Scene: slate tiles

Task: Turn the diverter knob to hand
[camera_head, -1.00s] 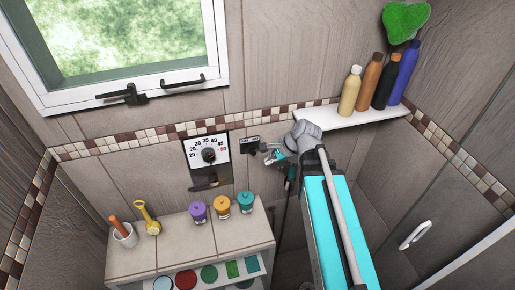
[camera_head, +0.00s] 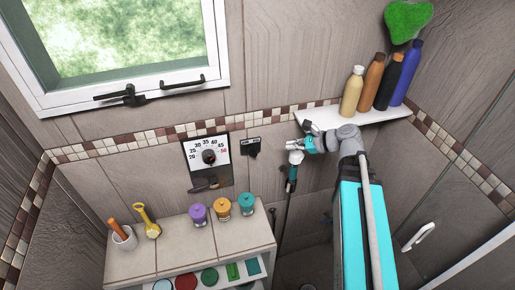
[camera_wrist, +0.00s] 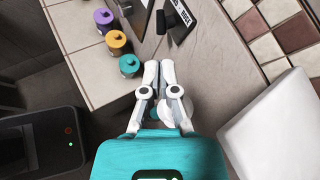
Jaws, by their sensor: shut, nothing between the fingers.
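The diverter knob (camera_head: 254,151) is a small black lever beside a dark label plate on the tiled wall, right of the temperature dial. In the wrist view, the black knob (camera_wrist: 161,21) and its plate with white lettering lie beyond my fingertips; the lettering is too small to read surely. My gripper (camera_wrist: 158,66) is shut and empty, its two pale fingers together. In the head view, my gripper (camera_head: 299,142) is right of the knob, apart from it, near the hand shower (camera_head: 291,174), whose turquoise handle hangs on the wall.
The white temperature dial (camera_head: 207,158) is left of the knob. A tiled ledge (camera_head: 180,240) below holds purple, orange and turquoise jars. A white shelf (camera_head: 355,117) with several bottles is at the upper right, close to my wrist.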

